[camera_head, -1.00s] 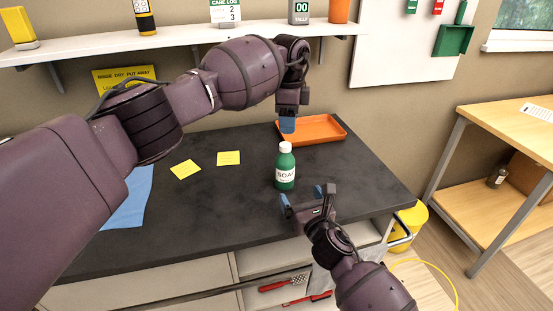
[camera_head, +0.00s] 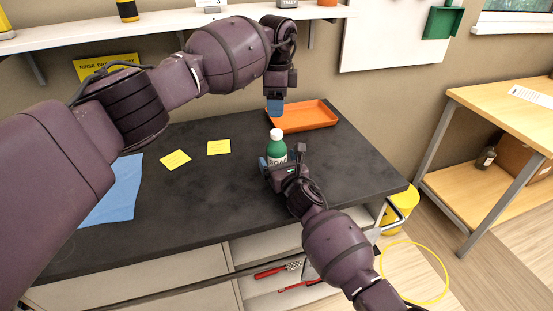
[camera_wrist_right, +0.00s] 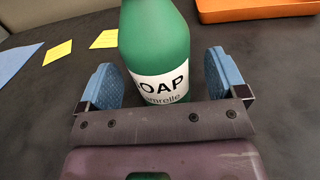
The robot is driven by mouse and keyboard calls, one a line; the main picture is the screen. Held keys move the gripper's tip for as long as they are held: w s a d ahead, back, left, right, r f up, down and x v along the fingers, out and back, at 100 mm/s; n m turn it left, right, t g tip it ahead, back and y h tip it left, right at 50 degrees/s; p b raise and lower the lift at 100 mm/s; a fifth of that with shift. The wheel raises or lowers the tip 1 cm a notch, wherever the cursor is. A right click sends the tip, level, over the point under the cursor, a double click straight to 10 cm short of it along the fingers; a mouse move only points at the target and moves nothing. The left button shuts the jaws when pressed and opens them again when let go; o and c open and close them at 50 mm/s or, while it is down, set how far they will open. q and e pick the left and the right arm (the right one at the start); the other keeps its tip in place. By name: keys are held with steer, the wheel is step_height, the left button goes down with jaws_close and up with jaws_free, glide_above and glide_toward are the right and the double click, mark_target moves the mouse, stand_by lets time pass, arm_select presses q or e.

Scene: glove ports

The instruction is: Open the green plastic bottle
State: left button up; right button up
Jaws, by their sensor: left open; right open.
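The green plastic bottle (camera_head: 277,149) stands upright on the dark counter, with a white cap (camera_head: 277,134) and a white soap label. It also fills the middle of the right wrist view (camera_wrist_right: 157,45), where its cap is out of frame. My right gripper (camera_head: 278,166) is open at the bottle's lower part. In the right wrist view its blue fingers (camera_wrist_right: 162,82) are apart, one on each side of the label, with gaps to the bottle. My left gripper (camera_head: 275,106) points down above and just behind the cap. Only one blue fingertip shows clearly.
An orange tray (camera_head: 303,127) lies behind the bottle. Two yellow notes (camera_head: 219,147) and a blue cloth (camera_head: 117,188) lie on the counter to the left. A shelf (camera_head: 150,36) runs along the wall above. The counter (camera_head: 190,205) is clear in front.

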steer(key=shift+x, duration=1.05)
steer(key=shift+c, duration=0.5)
